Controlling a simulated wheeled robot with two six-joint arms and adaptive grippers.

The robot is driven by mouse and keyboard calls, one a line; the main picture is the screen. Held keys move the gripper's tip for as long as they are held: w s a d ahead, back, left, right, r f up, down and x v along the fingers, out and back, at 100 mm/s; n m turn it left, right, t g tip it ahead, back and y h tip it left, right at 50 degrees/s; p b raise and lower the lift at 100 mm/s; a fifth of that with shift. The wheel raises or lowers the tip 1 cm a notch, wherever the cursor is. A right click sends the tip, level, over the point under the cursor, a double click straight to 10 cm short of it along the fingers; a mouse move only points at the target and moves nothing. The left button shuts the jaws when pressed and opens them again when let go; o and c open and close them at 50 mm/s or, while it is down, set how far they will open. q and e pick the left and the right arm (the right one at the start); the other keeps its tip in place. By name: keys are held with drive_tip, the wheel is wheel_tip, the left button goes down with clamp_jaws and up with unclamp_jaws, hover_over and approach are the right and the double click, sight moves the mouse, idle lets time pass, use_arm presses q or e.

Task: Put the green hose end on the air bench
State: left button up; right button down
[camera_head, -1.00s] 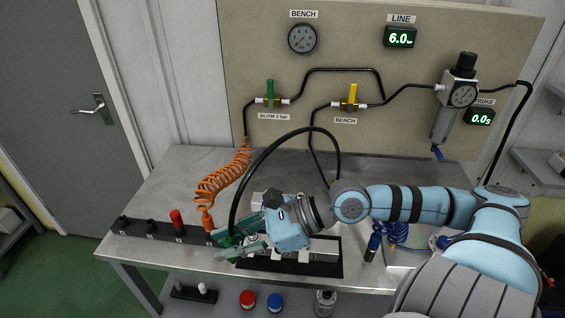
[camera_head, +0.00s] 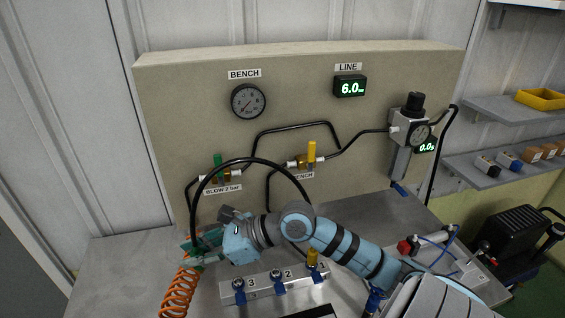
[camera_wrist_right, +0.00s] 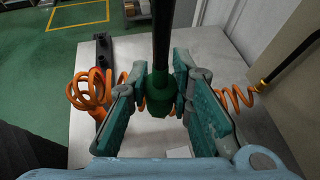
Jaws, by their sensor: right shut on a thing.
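My right gripper (camera_head: 203,246) is at the left of the bench, in front of the panel and below the green-handled valve. In the right wrist view its jaws (camera_wrist_right: 160,100) are shut on the green hose end (camera_wrist_right: 159,92), and a black hose rises from it. In the head view the hose (camera_head: 248,161) arches over my wrist, and the hose end is mostly hidden by the jaws. The air bench block (camera_head: 262,287) lies on the table to the right of the gripper. It has numbered ports, with blue fittings at 3 and 2 and a yellow one at the right. My left gripper is out of view.
An orange coiled hose (camera_head: 178,293) hangs in front of the gripper. The panel (camera_head: 185,110) stands behind, with a BENCH gauge (camera_head: 248,102) and LINE display (camera_head: 350,86) reading 6.0. The table (camera_head: 120,265) is clear at far left.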

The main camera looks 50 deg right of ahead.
drive_tip(key=w+a+r+m+t+h+p, duration=0.1)
drive_tip(key=w+a+r+m+p, duration=0.1)
drive_tip(key=w+a+r+p, duration=0.15)
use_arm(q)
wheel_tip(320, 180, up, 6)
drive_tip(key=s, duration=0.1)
use_arm(e)
drive_tip(key=b, duration=0.6)
hover_over(175, 314)
drive_tip(key=shift+h, duration=0.3)
wheel_tip(175, 314, down, 21)
drive_tip(key=shift+f, duration=0.2)
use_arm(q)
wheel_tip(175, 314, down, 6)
use_arm(e)
drive_tip(key=shift+r, duration=0.15)
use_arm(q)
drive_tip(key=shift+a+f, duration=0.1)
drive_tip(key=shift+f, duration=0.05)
use_arm(e)
drive_tip(key=c, duration=1.5)
unclamp_jaws()
drive_tip(key=shift+o, duration=0.3)
